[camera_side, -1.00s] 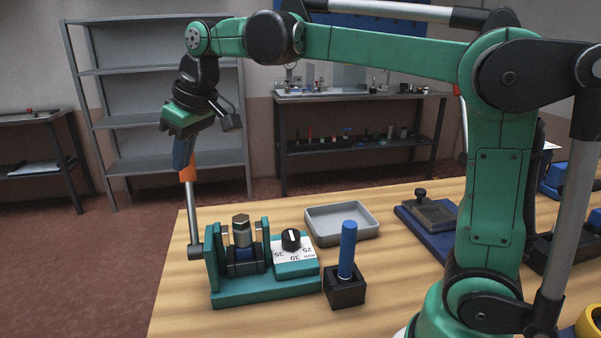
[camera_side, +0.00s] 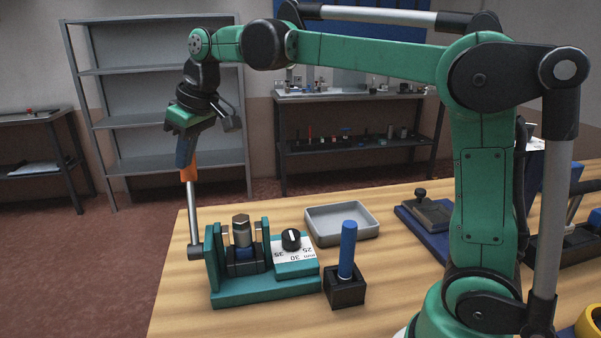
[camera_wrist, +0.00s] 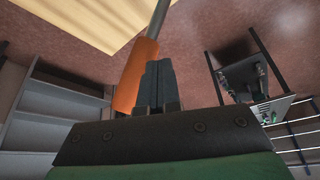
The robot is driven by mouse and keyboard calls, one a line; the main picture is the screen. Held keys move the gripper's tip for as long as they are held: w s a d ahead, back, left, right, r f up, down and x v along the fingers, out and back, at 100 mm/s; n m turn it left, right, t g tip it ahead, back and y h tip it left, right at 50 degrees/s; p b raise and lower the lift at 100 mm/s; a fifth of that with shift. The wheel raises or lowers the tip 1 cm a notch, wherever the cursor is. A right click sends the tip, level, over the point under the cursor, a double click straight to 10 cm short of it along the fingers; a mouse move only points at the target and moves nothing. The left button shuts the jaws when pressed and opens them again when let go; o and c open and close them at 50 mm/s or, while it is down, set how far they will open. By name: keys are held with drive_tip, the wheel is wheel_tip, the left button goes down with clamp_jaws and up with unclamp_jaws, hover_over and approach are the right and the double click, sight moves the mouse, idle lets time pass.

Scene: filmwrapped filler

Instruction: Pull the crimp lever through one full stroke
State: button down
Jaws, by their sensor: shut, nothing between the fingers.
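The crimp lever is a metal rod with an orange grip (camera_side: 189,173), standing almost upright at the left of the teal crimping fixture (camera_side: 262,291). A bottle with a metal cap (camera_side: 241,229) stands in the fixture beside a dial (camera_side: 291,239) on a numbered plate. My gripper (camera_side: 184,165) points down at the top of the lever, its fingers beside the orange grip. In the wrist view the fingers (camera_wrist: 158,85) are together with nothing between them, and the orange grip (camera_wrist: 135,76) lies along their left side. Whether they touch it I cannot tell.
A grey tray (camera_side: 342,224) lies behind the fixture. A blue rod (camera_side: 348,249) stands in a black block to its right. A dark blue base with a plate (camera_side: 428,215) lies further right. The table's left edge is close to the lever.

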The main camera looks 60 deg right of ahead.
drive_tip(key=shift+w+d+f, duration=0.35)
drive_tip(key=shift+w+d, duration=0.35)
drive_tip(key=shift+w+f, duration=0.1)
drive_tip(key=shift+w+d+f, duration=0.4)
drive_tip(key=shift+w+d, duration=0.1)
drive_tip(key=shift+d, duration=0.1)
drive_tip(key=shift+w+d, duration=0.1)
drive_tip(key=shift+w+d+f, duration=0.55)
drive_tip(key=shift+f, duration=0.2)
drive_tip(key=shift+w+d+f, duration=0.5)
drive_tip(key=shift+f, duration=0.15)
